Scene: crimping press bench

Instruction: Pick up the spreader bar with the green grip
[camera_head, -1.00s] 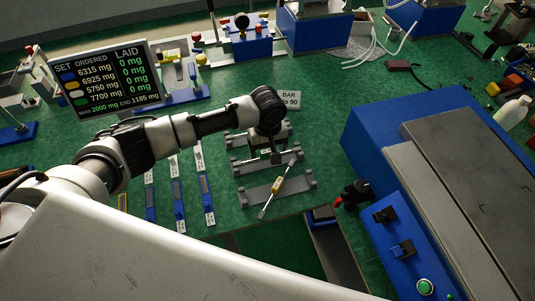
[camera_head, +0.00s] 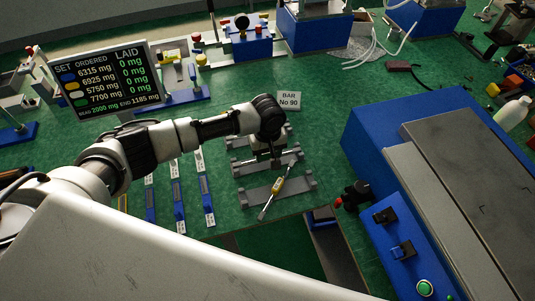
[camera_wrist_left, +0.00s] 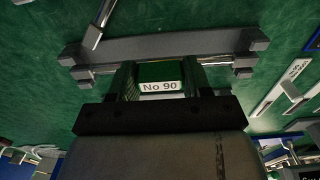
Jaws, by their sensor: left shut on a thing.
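In the left wrist view, the spreader bar's green grip (camera_wrist_left: 160,72), with a white "No 90" label, is between the two fingers of my left gripper (camera_wrist_left: 160,84). Bare metal rod shows at both sides, beside a grey rest bar with raised end blocks. My left gripper (camera_head: 276,160) is shut on this bar at the rack in the head view, where the wrist mostly hides the green grip. Whether the bar still touches its rests I cannot tell. My right gripper is not in view.
A "BAR No 90" sign (camera_head: 289,99) stands behind. Blue labelled strips (camera_head: 178,205) lie left. A large blue press (camera_head: 390,140) stands right; a display (camera_head: 105,80) stands back left.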

